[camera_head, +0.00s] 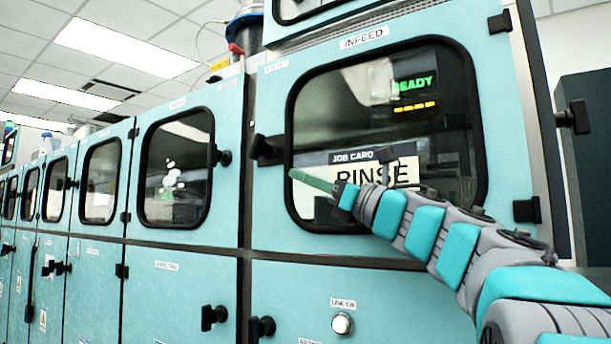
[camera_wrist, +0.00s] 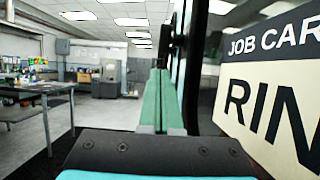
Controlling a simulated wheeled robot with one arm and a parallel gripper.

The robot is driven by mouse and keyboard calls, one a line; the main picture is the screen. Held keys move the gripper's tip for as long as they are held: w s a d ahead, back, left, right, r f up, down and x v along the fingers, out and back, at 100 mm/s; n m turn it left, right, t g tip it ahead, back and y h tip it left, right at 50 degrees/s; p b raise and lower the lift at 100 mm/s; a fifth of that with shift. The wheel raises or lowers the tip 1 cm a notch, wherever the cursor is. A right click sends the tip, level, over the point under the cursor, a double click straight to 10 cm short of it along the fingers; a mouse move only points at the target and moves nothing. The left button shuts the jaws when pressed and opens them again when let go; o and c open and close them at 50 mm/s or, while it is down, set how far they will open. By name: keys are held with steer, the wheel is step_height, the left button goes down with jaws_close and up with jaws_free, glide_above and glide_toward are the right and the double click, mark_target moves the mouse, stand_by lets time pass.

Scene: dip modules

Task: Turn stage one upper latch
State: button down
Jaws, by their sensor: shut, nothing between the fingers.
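A black upper latch (camera_head: 265,149) sits at the left edge of the door under the INFEED label. A second black latch (camera_head: 222,157) sits on the neighbouring door to the left. The small door labels are too blurred to read, so I cannot tell which is stage one. My gripper (camera_head: 294,174) is shut and empty, its green fingers pointing left, just right of and below the nearer latch in the picture. In the wrist view the fingers (camera_wrist: 158,72) point forward along the door face. A dark latch (camera_wrist: 167,42) stands just beyond their tips. Contact is not clear.
The INFEED window (camera_head: 340,105) shows a RINSE job card (camera_head: 375,172) and a READY display. Lower latches (camera_head: 213,317) and a round lock (camera_head: 342,323) are below. In the wrist view, a workbench (camera_wrist: 35,90) stands at left, with open floor between it and the doors.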

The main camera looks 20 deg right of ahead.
mark_target(254, 158)
steer(key=p+x, duration=0.2)
steer(key=x, duration=0.8)
steer(key=shift+w+a+r+p, duration=0.15)
steer(key=shift+w+r+p, duration=0.05)
steer(key=shift+w+p, duration=0.1)
steer(key=shift+f+b, duration=0.15)
steer(key=shift+b, duration=0.25)
steer(key=shift+f+b, duration=0.15)
steer(key=shift+b, duration=0.3)
steer(key=shift+w+t+b, duration=0.1)
steer(key=shift+t+b, duration=0.2)
steer(key=shift+b, duration=0.1)
